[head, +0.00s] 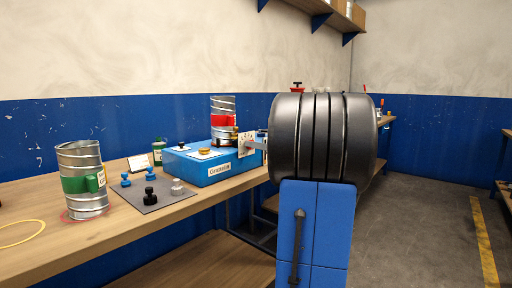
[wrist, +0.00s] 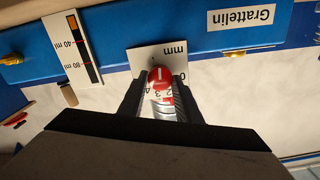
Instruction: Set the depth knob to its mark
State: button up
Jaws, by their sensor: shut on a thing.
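The depth knob (wrist: 160,76) is red with a pale line on its face, in the wrist view. It sits in front of a white scale plate (wrist: 148,56) marked "mm". A 0 shows at the plate's right, and small figures show below the knob, partly covered. My gripper (wrist: 160,84) is shut on the knob, one finger on each side. Which figure the line meets, and the target mark, I cannot tell. In the head view the plate (head: 247,143) is on the right end of the blue box (head: 205,167) labelled "Grattelin"; the knob is too small to make out clearly.
A white gauge plate with an orange bar (wrist: 74,47) reads 40 ml and 80 ml beside the dial.

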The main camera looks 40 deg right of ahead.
jog(key=m, duration=3.1)
jog(key=shift+f+m, duration=0.35)
jog(key=shift+m, duration=0.05)
jog(key=o, duration=1.1)
jog(key=shift+c, duration=0.2)
jog(key=s+d, duration=0.1)
jog(key=s, duration=1.6)
jog(key=shift+s+d, duration=0.15)
jog(key=shift+s, duration=0.1)
